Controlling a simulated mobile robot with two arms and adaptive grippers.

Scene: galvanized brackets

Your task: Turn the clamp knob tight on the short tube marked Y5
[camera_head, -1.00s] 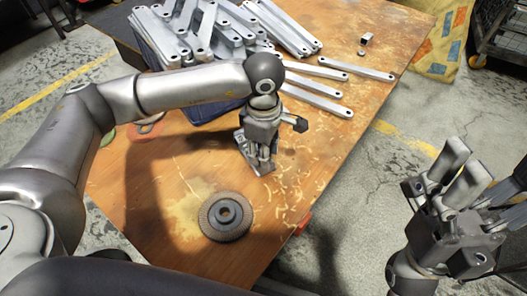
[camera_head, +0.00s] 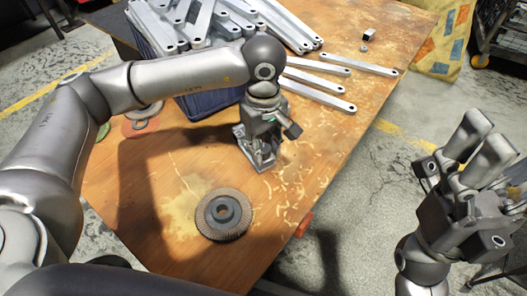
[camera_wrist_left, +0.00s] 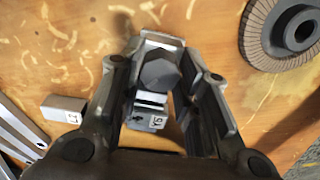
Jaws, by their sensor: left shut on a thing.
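In the left wrist view, a short metal tube with a Y5 label (camera_wrist_left: 157,122) lies on the wooden table in a clamp. The clamp's dark grey, faceted knob (camera_wrist_left: 160,76) sits between the fingers of my left gripper (camera_wrist_left: 161,70), which is shut on it. In the head view my left gripper (camera_head: 259,158) points down at the table, and its own body mostly hides the clamp and tube. My right gripper (camera_head: 480,145) is off the table at the right, fingers apart and empty.
A short labelled tube (camera_wrist_left: 64,108) lies beside the clamp. A dark crate (camera_head: 208,102) full of long brackets stands behind, with loose brackets (camera_head: 320,83) to its right. A round abrasive disc (camera_head: 238,226) lies in front. The front right tabletop is bare.

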